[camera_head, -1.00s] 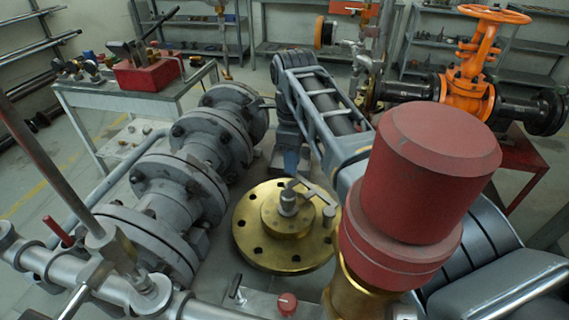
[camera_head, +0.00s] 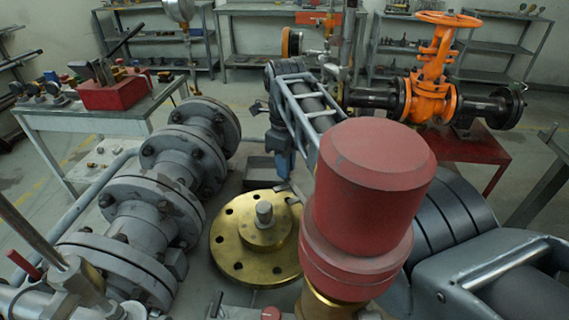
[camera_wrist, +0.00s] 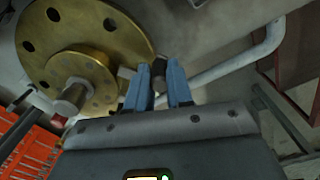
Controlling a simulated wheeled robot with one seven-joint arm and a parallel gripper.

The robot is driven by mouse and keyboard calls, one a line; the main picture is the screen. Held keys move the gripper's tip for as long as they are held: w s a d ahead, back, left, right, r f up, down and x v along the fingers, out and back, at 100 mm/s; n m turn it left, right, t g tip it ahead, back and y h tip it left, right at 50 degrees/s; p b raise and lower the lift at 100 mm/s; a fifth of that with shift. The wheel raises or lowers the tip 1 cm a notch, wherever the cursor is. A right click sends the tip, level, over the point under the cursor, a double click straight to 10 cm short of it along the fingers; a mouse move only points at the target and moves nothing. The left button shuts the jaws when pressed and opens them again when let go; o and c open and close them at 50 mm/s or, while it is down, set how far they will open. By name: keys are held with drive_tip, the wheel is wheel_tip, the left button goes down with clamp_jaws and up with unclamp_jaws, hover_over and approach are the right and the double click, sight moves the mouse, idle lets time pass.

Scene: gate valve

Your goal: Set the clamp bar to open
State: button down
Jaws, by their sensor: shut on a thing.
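A brass flange (camera_head: 232,261) with bolt holes lies at the centre of the head view, with a grey stud (camera_head: 264,212) upright on its hub. The wrist view shows the flange (camera_wrist: 112,38) at upper left and the stud (camera_wrist: 74,97) below it. My gripper (camera_wrist: 159,82) has its two blue fingers shut on the dark, peg-like end of the clamp bar (camera_wrist: 158,67), beside the flange's rim. In the head view my gripper (camera_head: 284,166) is behind the flange. Most of the bar is hidden there behind the red cylinder.
A large red cylinder (camera_head: 370,190) stands close in front, right of the flange. A grey flanged pipe (camera_head: 150,205) runs along the left. An orange gate valve (camera_head: 432,95) stands behind right. A bench with a red box (camera_head: 115,92) is at back left.

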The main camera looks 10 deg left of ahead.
drive_tip(key=c, duration=1)
unclamp_jaws()
drive_tip(key=shift+r, duration=3.9)
